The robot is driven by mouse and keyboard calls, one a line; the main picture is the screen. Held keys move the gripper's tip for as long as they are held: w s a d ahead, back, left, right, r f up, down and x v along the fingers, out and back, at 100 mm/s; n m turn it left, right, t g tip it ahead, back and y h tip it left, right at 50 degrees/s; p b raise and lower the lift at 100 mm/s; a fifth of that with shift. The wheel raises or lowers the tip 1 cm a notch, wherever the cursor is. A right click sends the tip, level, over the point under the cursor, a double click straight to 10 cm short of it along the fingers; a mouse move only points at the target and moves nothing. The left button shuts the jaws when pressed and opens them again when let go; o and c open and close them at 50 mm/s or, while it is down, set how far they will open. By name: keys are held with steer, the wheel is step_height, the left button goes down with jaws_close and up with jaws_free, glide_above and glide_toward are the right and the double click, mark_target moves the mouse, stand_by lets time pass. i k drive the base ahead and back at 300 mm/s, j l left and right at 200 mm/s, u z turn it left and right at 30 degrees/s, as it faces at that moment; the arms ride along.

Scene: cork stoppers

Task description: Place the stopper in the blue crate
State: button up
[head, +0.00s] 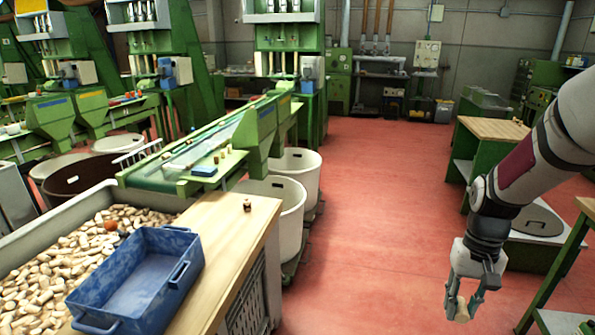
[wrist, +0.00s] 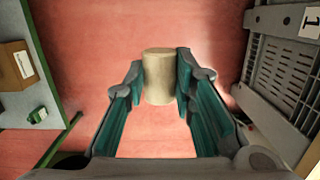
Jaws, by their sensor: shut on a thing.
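My gripper (head: 468,303) hangs at the lower right in the head view, over the red floor. It is shut on a pale beige cork stopper (head: 461,309), held between the fingertips. In the wrist view the stopper (wrist: 158,76) is a short cylinder between the two teal finger pads. The blue crate (head: 144,283) stands at the lower left in the head view, on the wooden-topped counter, well to the left of my gripper. Its inside looks empty in the part that shows. The crate is not in the wrist view.
A bin of many stoppers (head: 50,265) lies left of the crate. A small brown stopper (head: 247,205) stands on the wooden counter (head: 235,235). A green conveyor (head: 190,165) and white tubs (head: 290,205) stand behind. Green-framed benches are at right. The red floor (head: 370,230) between is clear.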

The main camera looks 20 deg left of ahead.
mark_target(136, 315)
steer(key=i+u, duration=0.15)
steer(key=u, duration=0.3)
steer(key=i+l+u, duration=0.15)
steer(key=u, duration=0.3)
steer(key=i+l+u, duration=0.15)
steer(key=u, duration=0.3)
steer(key=i+l+u, duration=0.1)
steer(key=l+u, duration=0.2)
steer(key=u, duration=0.15)
steer(key=i+l+u, duration=0.2)
steer(key=u, duration=0.15)
steer(key=i+l+u, duration=0.1)
steer(key=l+u, duration=0.25)
steer(key=l, duration=0.15)
